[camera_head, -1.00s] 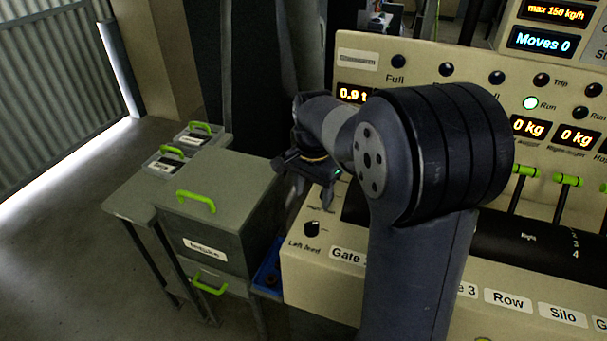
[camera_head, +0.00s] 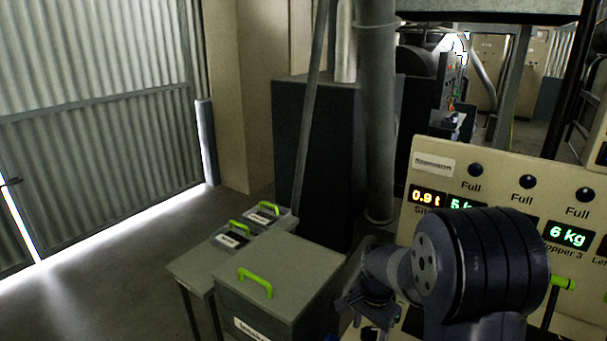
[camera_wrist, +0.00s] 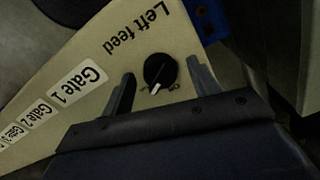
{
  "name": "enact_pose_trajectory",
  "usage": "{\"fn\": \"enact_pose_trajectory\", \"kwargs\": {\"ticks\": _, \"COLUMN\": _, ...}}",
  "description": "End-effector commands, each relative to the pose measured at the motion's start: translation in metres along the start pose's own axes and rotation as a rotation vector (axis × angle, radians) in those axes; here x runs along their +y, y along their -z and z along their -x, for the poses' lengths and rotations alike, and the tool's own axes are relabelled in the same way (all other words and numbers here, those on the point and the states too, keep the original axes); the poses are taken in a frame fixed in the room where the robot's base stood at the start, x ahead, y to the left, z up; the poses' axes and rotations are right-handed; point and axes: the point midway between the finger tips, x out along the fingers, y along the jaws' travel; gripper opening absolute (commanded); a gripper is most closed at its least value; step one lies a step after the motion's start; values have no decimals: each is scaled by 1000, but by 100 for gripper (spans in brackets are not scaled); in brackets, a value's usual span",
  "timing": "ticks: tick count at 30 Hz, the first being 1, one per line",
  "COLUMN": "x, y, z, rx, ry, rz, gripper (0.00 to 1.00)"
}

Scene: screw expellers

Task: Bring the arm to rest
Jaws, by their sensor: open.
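My gripper (camera_head: 372,328) is at the lower right of the head view, beside the control panel (camera_head: 434,190), with its fingertips near the bottom edge of the picture. In the wrist view my gripper (camera_wrist: 158,86) shows two fingers spread apart with nothing between them. Past the fingers, a black "Left feed" knob (camera_wrist: 160,70) with a white pointer sits on the beige console (camera_wrist: 62,68). The knob appears between the fingertips in the picture; I cannot tell how far away it is. My arm is folded in front of the panel.
A grey cabinet with a green handle (camera_head: 256,281) stands left of my gripper. Two small lidded boxes (camera_head: 232,237) (camera_head: 268,213) sit on a low table behind it. A vertical pipe (camera_head: 376,120) rises behind. The floor (camera_head: 110,270) at the left is open.

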Motion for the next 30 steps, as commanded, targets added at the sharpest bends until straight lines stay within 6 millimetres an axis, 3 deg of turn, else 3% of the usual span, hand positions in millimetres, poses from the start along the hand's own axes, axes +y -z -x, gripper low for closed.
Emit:
{"fn": "enact_pose_trajectory", "kwargs": {"ticks": 11, "x": 0, "y": 0, "z": 10, "rx": 2, "ry": 2, "rz": -11, "gripper": 57}}
{"fn": "enact_pose_trajectory", "kwargs": {"ticks": 27, "x": -1, "y": 1, "z": 112, "rx": 4, "ry": 5, "rz": -12, "gripper": 57}}
{"fn": "enact_pose_trajectory", "kwargs": {"ticks": 30, "x": 1, "y": -1, "z": 86, "rx": -5, "ry": -5, "rz": -12, "gripper": 57}}
